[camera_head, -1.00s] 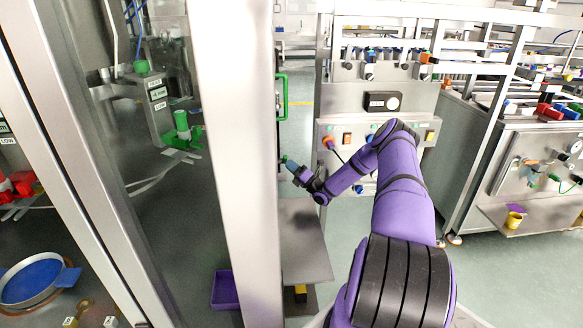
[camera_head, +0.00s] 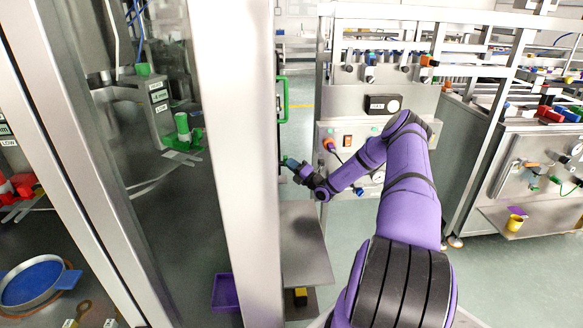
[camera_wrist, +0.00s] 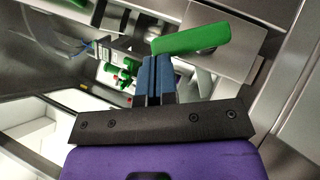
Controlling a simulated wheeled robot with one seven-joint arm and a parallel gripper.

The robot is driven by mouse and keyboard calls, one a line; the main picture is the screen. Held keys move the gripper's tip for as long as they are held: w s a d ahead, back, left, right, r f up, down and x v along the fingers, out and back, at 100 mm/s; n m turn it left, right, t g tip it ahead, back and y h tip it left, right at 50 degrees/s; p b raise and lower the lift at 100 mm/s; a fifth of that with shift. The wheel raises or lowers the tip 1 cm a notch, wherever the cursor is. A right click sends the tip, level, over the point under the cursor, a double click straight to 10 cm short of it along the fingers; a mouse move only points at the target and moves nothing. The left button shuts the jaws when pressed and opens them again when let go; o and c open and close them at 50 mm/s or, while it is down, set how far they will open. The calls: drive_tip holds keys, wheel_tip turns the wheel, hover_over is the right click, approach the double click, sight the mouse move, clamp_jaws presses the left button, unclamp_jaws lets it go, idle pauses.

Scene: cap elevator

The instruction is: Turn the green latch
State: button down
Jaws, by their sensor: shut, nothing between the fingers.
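The green latch (camera_wrist: 192,38) is a flat green bar. In the wrist view it lies slightly tilted across the tips of my blue fingers, its right end higher. My gripper (camera_wrist: 155,64) is shut with nothing between its fingers. The fingertips are right at the left part of the latch; I cannot tell whether they touch it. In the head view, my gripper (camera_head: 290,163) is beside the edge of a large pale metal post, with a small bit of green at its tip. The latch's mount is mostly hidden there.
The pale metal post (camera_head: 238,150) stands directly left of my gripper. A green frame-shaped handle (camera_head: 283,100) is above it, and a metal shelf (camera_head: 303,245) is below. A control panel (camera_head: 375,130) stands behind my arm. Open floor (camera_head: 500,265) lies to the right.

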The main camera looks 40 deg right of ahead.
drive_tip(key=shift+w+d+r+m+g+h, duration=0.25)
drive_tip(key=shift+w+r+m+g+h, duration=0.15)
drive_tip(key=shift+m, duration=0.3)
drive_tip(key=shift+w+d+r+m+g+h, duration=0.25)
drive_tip(key=shift+r+m+g, duration=0.25)
drive_tip(key=shift+m, duration=0.2)
drive_tip(key=shift+w+d+r+m+g+h, duration=0.2)
drive_tip(key=shift+w+r+m+g+h, duration=0.15)
drive_tip(key=shift+m+g, duration=0.25)
